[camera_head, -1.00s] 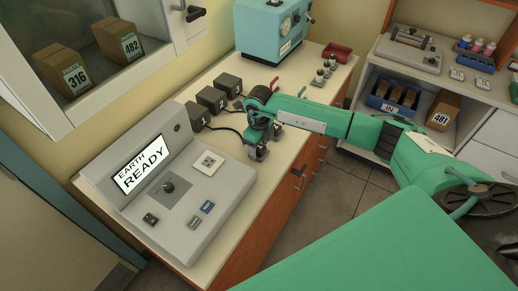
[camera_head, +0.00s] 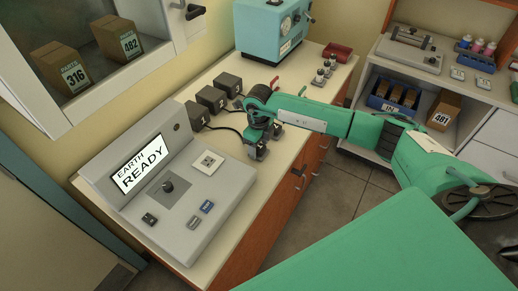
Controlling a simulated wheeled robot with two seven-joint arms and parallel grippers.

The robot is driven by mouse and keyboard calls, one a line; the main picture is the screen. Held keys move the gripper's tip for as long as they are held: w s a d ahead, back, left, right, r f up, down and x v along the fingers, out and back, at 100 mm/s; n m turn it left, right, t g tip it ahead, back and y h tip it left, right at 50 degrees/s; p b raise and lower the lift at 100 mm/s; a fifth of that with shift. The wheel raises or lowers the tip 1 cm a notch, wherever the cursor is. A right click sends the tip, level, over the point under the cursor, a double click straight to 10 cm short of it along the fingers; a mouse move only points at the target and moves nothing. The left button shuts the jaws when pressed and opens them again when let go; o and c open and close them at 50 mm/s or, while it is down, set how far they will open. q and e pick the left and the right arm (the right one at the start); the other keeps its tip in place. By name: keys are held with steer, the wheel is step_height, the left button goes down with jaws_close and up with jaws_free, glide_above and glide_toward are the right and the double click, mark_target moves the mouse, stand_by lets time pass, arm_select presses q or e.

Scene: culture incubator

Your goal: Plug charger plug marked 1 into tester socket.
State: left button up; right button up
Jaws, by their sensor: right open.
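The tester (camera_head: 165,225) is a grey sloped console on the counter at the left, its screen (camera_head: 140,166) reading "EARTH READY". Its white socket plate (camera_head: 208,163) sits on the upper right of the panel. Black charger boxes marked 1 (camera_head: 197,116) and 2 (camera_head: 212,99) stand behind it, a third beside them; cables run toward my right gripper. My right gripper (camera_head: 257,151) points down over the counter, right of the tester, and is open. A small dark plug is by its fingertips; its mark is hidden and I cannot tell whether the fingers touch it. My left gripper is not in view.
A teal machine (camera_head: 272,30) stands at the back of the counter. Near it are a red tray (camera_head: 338,52) and small metal pieces (camera_head: 322,74). A shelf unit with a blue bin (camera_head: 392,107) stands at the right. Counter front is clear.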

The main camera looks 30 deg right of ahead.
jaws_close()
steer(key=shift+r, duration=0.15)
steer(key=shift+r+p, duration=1.4)
steer(key=shift+r, duration=1.5)
